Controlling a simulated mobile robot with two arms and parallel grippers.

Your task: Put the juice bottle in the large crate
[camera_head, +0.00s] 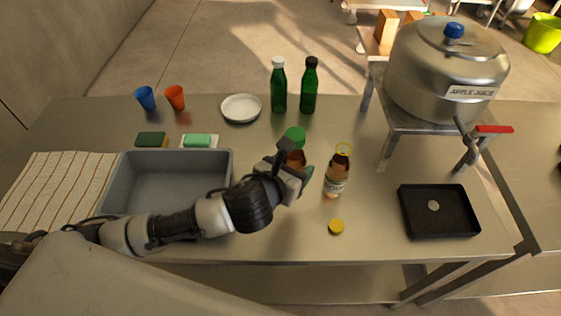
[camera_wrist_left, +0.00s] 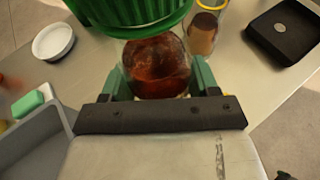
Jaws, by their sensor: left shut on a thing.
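My left gripper (camera_head: 296,168) is shut on a bottle with a green cap (camera_head: 295,135) and dark red-brown contents, over the middle of the steel table. In the left wrist view, the ribbed green cap (camera_wrist_left: 130,12) and the brown body (camera_wrist_left: 156,68) sit between my green fingers. The lower part is hidden, so I cannot tell whether it touches the table. A brown labelled bottle (camera_head: 337,176) with a yellow ring at its neck stands upright just right of my gripper. A grey crate (camera_head: 225,168), empty where visible, is to the left, partly behind my left arm. My right gripper is out of view.
Two green bottles (camera_head: 279,88) and a white dish (camera_head: 241,108) stand at the back. Blue and orange cups (camera_head: 175,98) and sponges (camera_head: 198,141) are behind the crate. A yellow cap (camera_head: 336,226) lies in front; a black tray (camera_head: 438,222) and raised pot (camera_head: 440,75) are right.

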